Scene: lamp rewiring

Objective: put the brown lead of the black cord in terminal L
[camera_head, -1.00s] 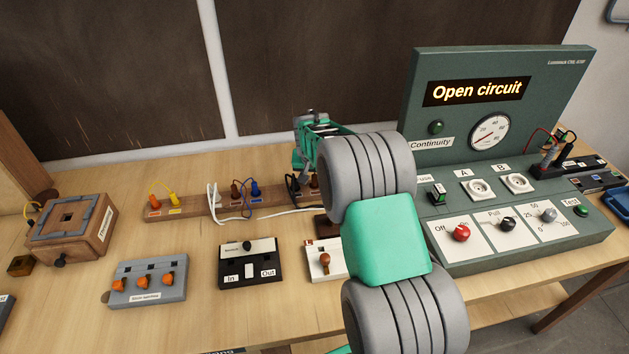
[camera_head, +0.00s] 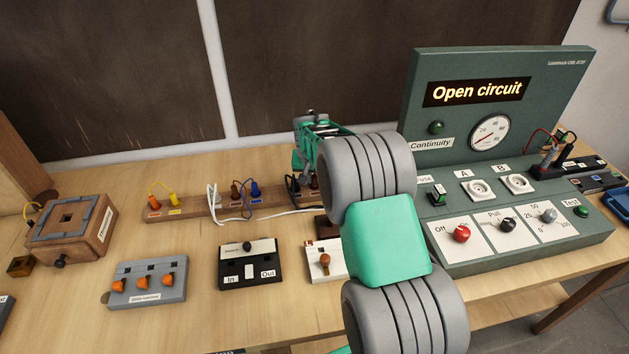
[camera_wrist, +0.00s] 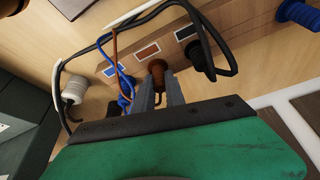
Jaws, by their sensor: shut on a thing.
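My gripper (camera_wrist: 158,90) points down over a wooden rail (camera_wrist: 185,38) in the wrist view. Its two grey fingers are shut on the brown lead's plug (camera_wrist: 157,70), which stands at the rail beside a brown label. A black cord (camera_wrist: 208,45) loops above and to the right of the fingers, with blue and brown leads (camera_wrist: 118,75) at the left. In the head view my gripper (camera_head: 306,180) is at the right end of the rail, its fingers mostly hidden by my arm. I cannot make out a terminal marked L.
A green test bench (camera_head: 480,215) reading "Open circuit" stands at right. In front of the rail are a black In/Out block (camera_head: 285,271), a white block (camera_head: 316,273) partly hidden by my arm, and a grey block (camera_head: 170,290). A wooden box (camera_head: 95,237) stands at left.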

